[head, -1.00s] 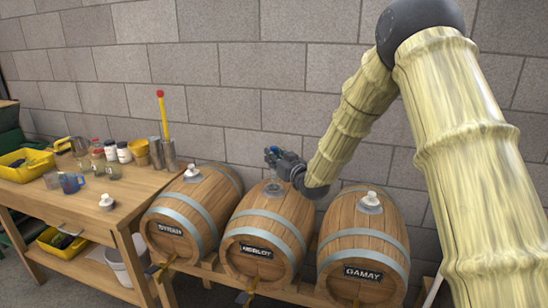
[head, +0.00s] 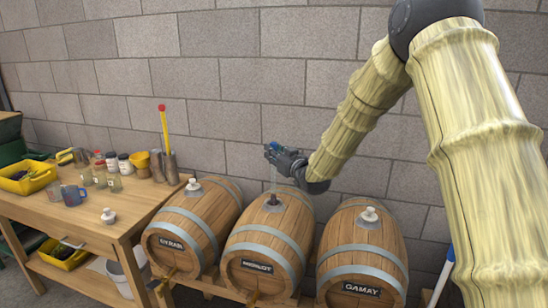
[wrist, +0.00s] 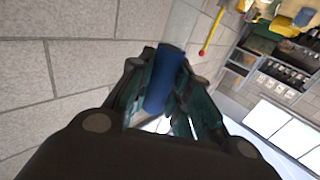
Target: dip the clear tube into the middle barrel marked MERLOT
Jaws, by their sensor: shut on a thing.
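My gripper (head: 276,152) is shut on the clear tube (head: 275,178) by its blue top and holds it upright over the middle barrel. The blue top also shows between the fingers in the wrist view (wrist: 165,80). The tube is faint against the wall, and I cannot tell whether its lower end is in the opening or just above it. The middle barrel (head: 262,237) carries the label MERLOT (head: 257,266). A dark round opening (head: 272,200) shows on its top, without a white stopper.
The SYRAH barrel (head: 190,232) at left and the GAMAY barrel (head: 362,250) at right have white stoppers. A wooden workbench (head: 130,205) at left bears a loose white stopper (head: 108,216), jars, metal cylinders and a yellow tray (head: 27,177). A block wall stands close behind.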

